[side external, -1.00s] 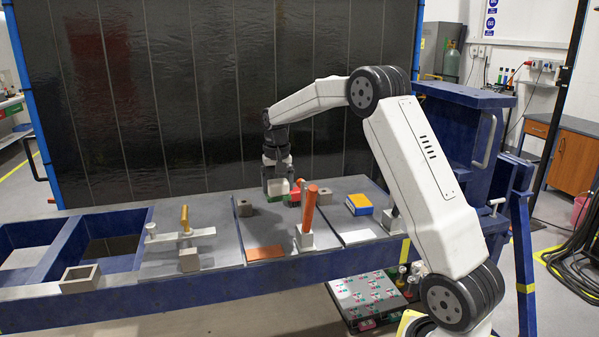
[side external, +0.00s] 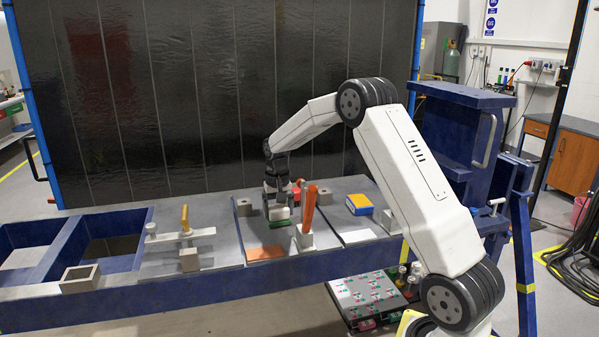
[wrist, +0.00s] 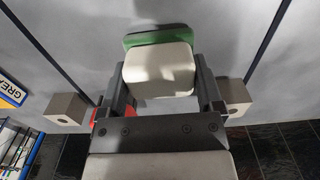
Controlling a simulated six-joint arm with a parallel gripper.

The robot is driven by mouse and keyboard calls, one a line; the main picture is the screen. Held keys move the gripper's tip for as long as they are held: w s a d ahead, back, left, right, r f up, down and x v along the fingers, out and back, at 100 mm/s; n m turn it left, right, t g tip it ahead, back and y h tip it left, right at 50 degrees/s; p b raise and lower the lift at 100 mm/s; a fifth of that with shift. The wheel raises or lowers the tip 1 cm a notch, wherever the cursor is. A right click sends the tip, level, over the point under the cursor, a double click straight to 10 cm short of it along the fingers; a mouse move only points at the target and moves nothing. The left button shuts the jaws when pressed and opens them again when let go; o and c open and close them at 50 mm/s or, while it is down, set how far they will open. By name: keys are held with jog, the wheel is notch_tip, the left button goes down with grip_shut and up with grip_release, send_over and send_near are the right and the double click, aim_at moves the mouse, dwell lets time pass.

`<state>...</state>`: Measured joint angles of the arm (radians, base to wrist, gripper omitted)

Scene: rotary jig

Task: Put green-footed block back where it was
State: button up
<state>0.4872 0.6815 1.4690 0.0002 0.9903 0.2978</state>
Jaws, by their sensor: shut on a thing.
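The green-footed block is cream-white with a green base; it shows in the side view (side external: 280,214) and in the wrist view (wrist: 158,72). My gripper (side external: 278,207) is shut on it, with one finger on each side in the wrist view (wrist: 160,88). The block is over the middle grey panel (side external: 243,230), behind the orange patch (side external: 265,252). The green foot is at its lower edge in the side view. I cannot tell whether it touches the panel.
A fixture with a tall orange handle (side external: 310,207) stands close on the right. A red thing (side external: 303,199) is partly hidden behind. A yellow-and-blue box (side external: 359,204) and white patch (side external: 358,236) lie farther right.

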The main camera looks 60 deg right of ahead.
aim_at(278, 206)
jog(key=shift+f, duration=0.1)
jog(key=o, duration=1)
jog(key=shift+c, duration=0.2)
notch_tip(278, 206, up, 12)
dwell(0.7)
